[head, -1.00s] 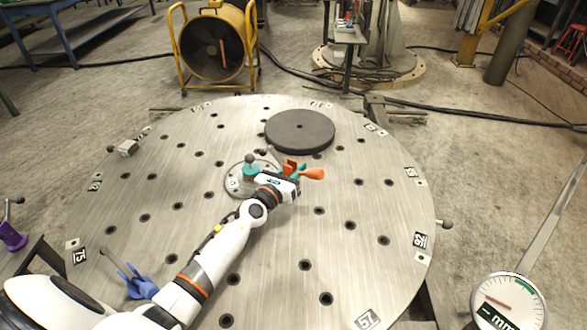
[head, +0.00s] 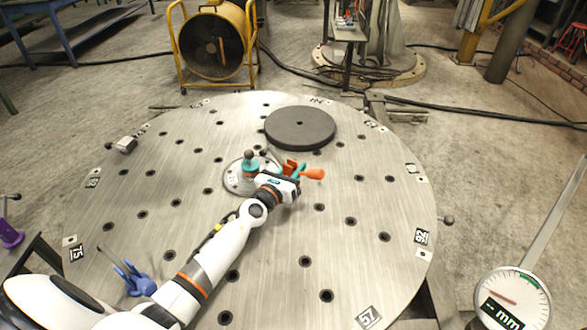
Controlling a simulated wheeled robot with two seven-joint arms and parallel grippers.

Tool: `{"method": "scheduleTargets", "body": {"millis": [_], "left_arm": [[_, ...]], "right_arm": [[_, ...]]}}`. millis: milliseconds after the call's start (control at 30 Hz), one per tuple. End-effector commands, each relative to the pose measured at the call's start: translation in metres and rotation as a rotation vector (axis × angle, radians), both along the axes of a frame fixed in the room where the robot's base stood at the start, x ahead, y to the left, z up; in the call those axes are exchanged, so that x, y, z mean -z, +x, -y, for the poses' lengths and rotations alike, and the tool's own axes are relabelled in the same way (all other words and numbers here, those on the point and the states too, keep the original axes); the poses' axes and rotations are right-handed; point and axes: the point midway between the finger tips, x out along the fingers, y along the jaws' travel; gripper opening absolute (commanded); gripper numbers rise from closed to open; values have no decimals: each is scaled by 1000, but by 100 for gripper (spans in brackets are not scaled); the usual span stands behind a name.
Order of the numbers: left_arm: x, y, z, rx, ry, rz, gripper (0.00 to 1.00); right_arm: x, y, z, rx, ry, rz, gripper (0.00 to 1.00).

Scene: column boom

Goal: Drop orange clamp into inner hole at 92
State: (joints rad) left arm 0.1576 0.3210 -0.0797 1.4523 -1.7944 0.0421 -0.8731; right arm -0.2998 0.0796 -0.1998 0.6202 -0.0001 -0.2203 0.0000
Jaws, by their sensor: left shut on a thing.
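The orange clamp (head: 313,174), with teal parts, is held in my left gripper (head: 284,179) near the middle of the round steel table (head: 330,270). The gripper is shut on it, and its orange handle sticks out to the right. I cannot tell how high it hangs above the table. My right gripper is not in view.
A teal knobbed clamp (head: 250,162) stands on the central disc (head: 234,182), close by my gripper. A dark round plate (head: 300,127) lies behind. A blue clamp (head: 135,281) sits front left, beside my forearm. A grey block (head: 123,146) is at the left rim.

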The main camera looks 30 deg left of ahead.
Motion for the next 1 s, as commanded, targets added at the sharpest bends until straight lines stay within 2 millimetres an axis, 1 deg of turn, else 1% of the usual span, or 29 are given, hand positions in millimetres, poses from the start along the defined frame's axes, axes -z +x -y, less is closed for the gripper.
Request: {"method": "scheduleTargets", "body": {"millis": [1000], "left_arm": [[28, 1, 0, -2, 0, 5, 0]], "right_arm": [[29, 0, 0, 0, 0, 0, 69]]}}
